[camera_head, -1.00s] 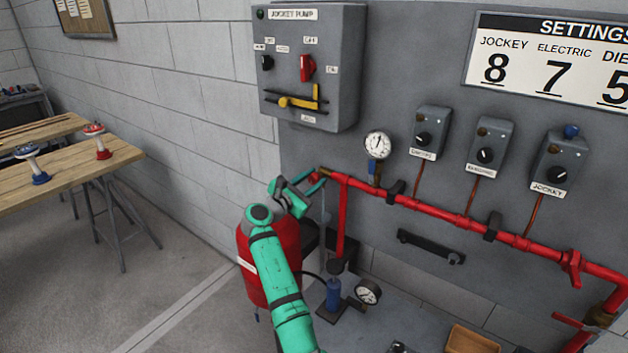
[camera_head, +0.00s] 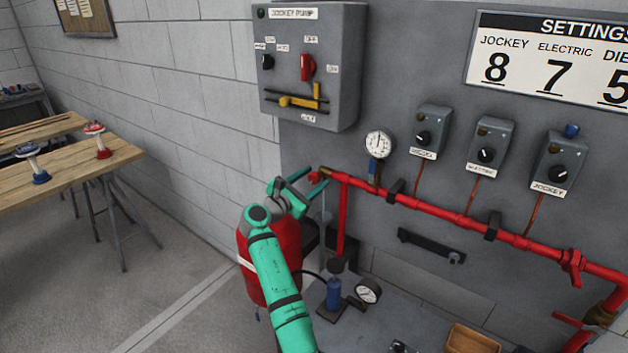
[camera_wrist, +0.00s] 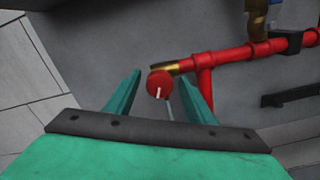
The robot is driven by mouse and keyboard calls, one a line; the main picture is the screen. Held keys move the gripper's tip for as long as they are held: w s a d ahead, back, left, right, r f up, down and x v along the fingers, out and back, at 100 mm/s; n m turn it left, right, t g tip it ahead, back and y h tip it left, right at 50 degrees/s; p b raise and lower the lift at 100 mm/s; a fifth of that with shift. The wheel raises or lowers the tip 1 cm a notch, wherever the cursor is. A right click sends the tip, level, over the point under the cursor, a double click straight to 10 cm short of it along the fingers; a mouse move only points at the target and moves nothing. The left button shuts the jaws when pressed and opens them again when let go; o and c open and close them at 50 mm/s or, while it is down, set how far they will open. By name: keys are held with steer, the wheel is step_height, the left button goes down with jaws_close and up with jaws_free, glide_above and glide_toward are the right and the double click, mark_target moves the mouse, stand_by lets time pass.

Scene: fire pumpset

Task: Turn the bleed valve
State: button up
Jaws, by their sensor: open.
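The bleed valve appears to be the small round red knob (camera_wrist: 160,83) with a white mark, at the left end of the red pipe, just beyond a brass fitting (camera_wrist: 172,68). In the wrist view it sits between my two green fingers as seen from behind. My gripper (camera_wrist: 160,76) is open, with one finger on each side of the knob and a visible gap to both. In the head view my gripper (camera_head: 308,180) is just left of the knob (camera_head: 315,177). I cannot tell how deep the fingers reach around it.
The red pipe (camera_head: 435,209) runs right along the grey panel, with a pressure gauge (camera_head: 379,144) above it. A grey jockey pump box (camera_head: 312,65) hangs above. A red cylinder (camera_head: 262,260) stands below my arm. A wooden table (camera_head: 60,165) is at the left.

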steer(key=v, duration=1)
